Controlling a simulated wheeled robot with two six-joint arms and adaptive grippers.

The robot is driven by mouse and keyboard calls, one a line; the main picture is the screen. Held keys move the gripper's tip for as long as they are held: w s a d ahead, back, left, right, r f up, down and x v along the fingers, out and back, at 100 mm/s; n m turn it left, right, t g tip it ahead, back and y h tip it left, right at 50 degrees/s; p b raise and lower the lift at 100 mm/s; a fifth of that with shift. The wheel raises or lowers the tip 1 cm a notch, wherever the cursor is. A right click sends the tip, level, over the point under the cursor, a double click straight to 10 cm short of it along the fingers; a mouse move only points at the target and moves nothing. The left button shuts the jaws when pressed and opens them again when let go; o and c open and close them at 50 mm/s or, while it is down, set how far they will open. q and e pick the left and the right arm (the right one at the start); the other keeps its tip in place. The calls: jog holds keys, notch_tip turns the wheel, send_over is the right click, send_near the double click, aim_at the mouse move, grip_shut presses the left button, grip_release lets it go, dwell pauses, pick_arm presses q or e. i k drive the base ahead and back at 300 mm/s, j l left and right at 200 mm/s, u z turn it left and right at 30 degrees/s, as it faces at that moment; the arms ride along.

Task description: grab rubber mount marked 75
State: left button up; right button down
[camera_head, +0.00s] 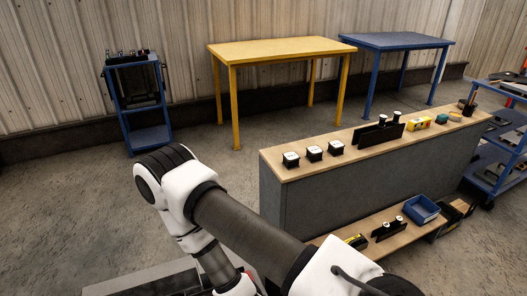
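No marking 75 can be read at this size. Three small black blocks with white tops stand in a row at the near left end of the grey workbench: a left block (290,160), a middle block (314,153) and a right block (336,148). I cannot tell whether any is the rubber mount. A black holder (376,135) with white-topped cylinders stands farther right on the bench. A similar black holder (388,230) is on the lower shelf. One of my arms crosses the lower middle of the view, bent at the elbow. Neither gripper shows.
The grey workbench (330,190) has a wooden top with a yellow item (418,123) on it. A blue bin (421,209) sits on its lower shelf. A yellow table (280,49), a blue table (396,41) and a blue cart (149,137) stand behind. Floor at left is clear.

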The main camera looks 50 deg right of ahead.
aim_at(291, 160)
jog(key=l+z, duration=0.15)
jog(key=z, duration=0.35)
jog(key=l+z, duration=0.1)
jog(key=z, duration=0.35)
jog(key=i+l+z, duration=0.1)
jog(key=z, duration=0.4)
jog(key=l+z, duration=0.1)
jog(key=z, duration=0.4)
jog(key=i, duration=0.2)
jog(key=l+z, duration=0.05)
